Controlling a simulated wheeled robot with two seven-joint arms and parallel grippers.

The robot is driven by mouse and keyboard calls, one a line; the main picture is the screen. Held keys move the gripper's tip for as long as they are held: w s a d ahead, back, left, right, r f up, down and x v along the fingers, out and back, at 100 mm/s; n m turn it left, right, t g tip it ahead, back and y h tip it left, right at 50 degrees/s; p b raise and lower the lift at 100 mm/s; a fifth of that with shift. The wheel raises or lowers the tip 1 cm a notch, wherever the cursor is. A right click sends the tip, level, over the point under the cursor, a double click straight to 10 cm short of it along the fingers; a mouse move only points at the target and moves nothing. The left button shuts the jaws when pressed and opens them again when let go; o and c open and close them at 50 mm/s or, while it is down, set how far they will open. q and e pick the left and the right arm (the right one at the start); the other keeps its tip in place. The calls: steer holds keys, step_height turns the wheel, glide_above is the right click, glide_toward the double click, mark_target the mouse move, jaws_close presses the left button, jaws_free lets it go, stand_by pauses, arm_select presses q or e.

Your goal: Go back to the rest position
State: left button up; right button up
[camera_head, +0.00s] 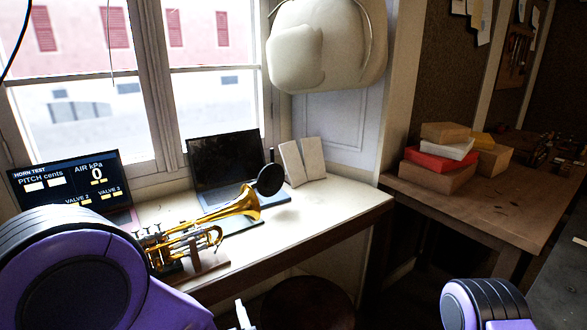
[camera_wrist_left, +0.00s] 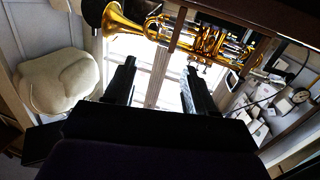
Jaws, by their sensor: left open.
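In the left wrist view the horn (camera_wrist_left: 205,40) shows across the top, beyond my left gripper (camera_wrist_left: 160,86). The two black fingers of that gripper stand wide apart with nothing between them, clear of the horn. In the head view my purple left arm covers the lower left and hides part of the bench. Only a purple part of my right arm shows at the bottom right; its gripper is out of view.
A horn test screen (camera_head: 66,184) reading AIR kPa 0 and a dark screen (camera_head: 225,160) stand behind the horn. Two pale blocks (camera_head: 302,162) lean at the bench's right end. A wooden table (camera_head: 480,212) at right holds stacked boxes (camera_head: 440,160). A dark stool (camera_head: 307,300) is below the bench.

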arm_select(q)
steer(key=s+a+f+g+h, duration=0.2)
steer(key=s+a+f+g, duration=0.15)
steer(key=f, duration=0.55)
steer(key=s+a+f+g+h, duration=0.2)
steer(key=a+f+g+h, duration=0.15)
steer(key=f, duration=0.65)
steer(key=s+a+f+g+y, duration=0.1)
steer(key=s+a+f+g, duration=0.2)
steer(key=s, duration=0.6)
steer(key=s+a+f+n+g+y, duration=0.1)
steer(key=s+a+f+g, duration=0.1)
steer(key=s+a+f, duration=0.5)
steer(key=s+f, duration=0.1)
steer(key=s, duration=0.2)
steer(key=shift+f+n+g, duration=0.2)
steer(key=shift+n+g, duration=0.1)
steer(key=shift+g, duration=0.1)
steer(key=shift+a, duration=0.1)
